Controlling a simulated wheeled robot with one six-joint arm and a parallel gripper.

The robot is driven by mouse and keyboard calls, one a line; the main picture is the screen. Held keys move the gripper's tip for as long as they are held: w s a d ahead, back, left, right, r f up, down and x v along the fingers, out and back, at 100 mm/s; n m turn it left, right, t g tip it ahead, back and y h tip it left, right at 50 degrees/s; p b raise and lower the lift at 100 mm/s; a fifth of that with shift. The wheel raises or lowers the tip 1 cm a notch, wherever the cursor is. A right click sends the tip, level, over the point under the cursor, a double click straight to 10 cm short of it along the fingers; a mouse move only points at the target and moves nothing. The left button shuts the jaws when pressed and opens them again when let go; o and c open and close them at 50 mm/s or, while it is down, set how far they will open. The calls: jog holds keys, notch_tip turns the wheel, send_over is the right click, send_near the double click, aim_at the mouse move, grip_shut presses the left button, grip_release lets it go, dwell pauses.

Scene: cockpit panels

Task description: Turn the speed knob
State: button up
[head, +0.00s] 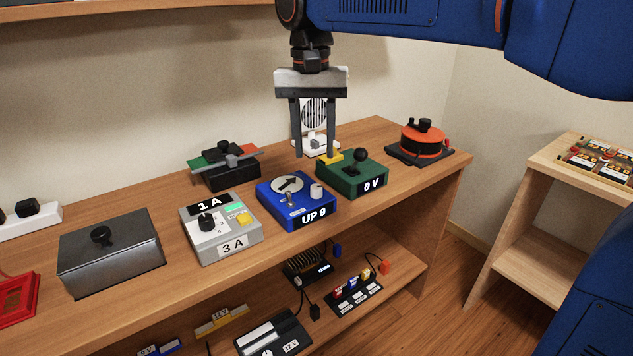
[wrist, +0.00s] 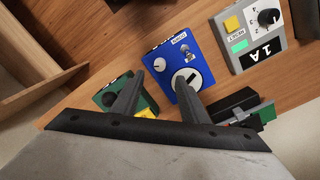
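A blue box (head: 270,212) marked "UP 9" stands near the middle of the bench. It carries a round dial with an arrow (head: 287,184), a small toggle switch (head: 291,197) and a pale round knob (head: 316,190). In the wrist view the blue box (wrist: 207,62) lies just beyond my fingers. No label that reads "speed" is legible, so I cannot tell which control is the speed knob. My gripper (head: 316,156) points down with its two fingers apart and empty. It also shows in the wrist view (wrist: 160,79). It appears above the bench; exact height is unclear.
A green box (head: 361,169) with a black ball lever sits right of the blue box. A grey box (head: 220,250) with a black knob (head: 206,222) sits left. A white fan (head: 320,145) and a black device (head: 225,178) stand behind. An orange-topped device (head: 421,141) stands right.

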aim_at(316, 187)
notch_tip(316, 187, down, 10)
jog(key=shift+d+r, duration=0.15)
jog(key=shift+r, duration=0.1)
jog(key=shift+c, duration=0.2)
grip_shut()
